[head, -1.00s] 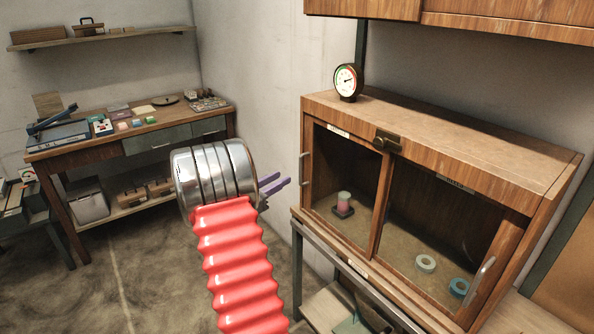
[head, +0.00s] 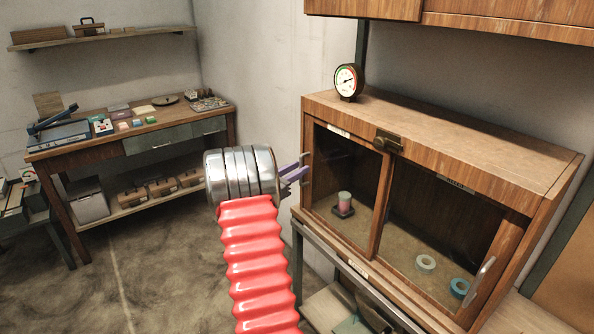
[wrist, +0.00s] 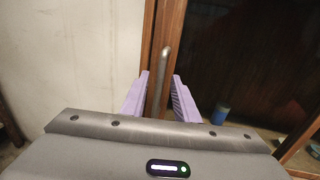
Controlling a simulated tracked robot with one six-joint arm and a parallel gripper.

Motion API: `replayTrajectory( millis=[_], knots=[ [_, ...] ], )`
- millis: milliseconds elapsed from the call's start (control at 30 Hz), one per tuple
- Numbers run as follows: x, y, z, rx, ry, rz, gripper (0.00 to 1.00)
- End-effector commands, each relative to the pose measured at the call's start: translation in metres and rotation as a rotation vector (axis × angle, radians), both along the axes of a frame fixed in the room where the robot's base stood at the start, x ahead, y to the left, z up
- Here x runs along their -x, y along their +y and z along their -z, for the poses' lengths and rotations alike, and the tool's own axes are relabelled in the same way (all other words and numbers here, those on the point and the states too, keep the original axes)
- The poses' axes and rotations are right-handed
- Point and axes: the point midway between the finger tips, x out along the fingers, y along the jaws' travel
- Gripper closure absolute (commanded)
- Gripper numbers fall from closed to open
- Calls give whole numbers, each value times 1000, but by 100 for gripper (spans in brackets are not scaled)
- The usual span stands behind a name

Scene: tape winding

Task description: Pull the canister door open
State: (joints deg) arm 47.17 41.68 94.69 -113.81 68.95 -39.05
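The canister door (head: 345,185) is the left glass door of the wooden cabinet, and it is shut. Its upright metal handle (wrist: 161,85) is at the door's left edge; in the head view my fingers partly cover it. A pink and green canister (head: 344,201) stands on a dark base behind the glass. My gripper (head: 304,168) has purple fingers and is at the handle. In the wrist view my gripper (wrist: 161,75) is open, with the handle between its fingertips and a gap on each side. I cannot tell how deep the handle sits between them.
The right glass door (head: 445,225) is shut, with tape rolls (head: 426,264) behind it. A dial gauge (head: 347,81) stands on the cabinet top, and a brown latch (head: 389,142) is at the top front edge. Open floor (head: 170,270) lies left of the cabinet.

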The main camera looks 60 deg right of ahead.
Motion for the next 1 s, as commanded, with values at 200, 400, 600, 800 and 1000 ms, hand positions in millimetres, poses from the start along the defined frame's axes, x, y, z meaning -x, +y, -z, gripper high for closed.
replayTrajectory(
  millis=[200,400,600,800,1000],
  knots=[
    [0,0,0,0,0,0,88],
    [0,0,0,0,0,0,100],
    [0,0,0,0,0,0,100],
    [0,0,0,0,0,0,100],
    [1,1,0,0,0,1,100]
  ],
)
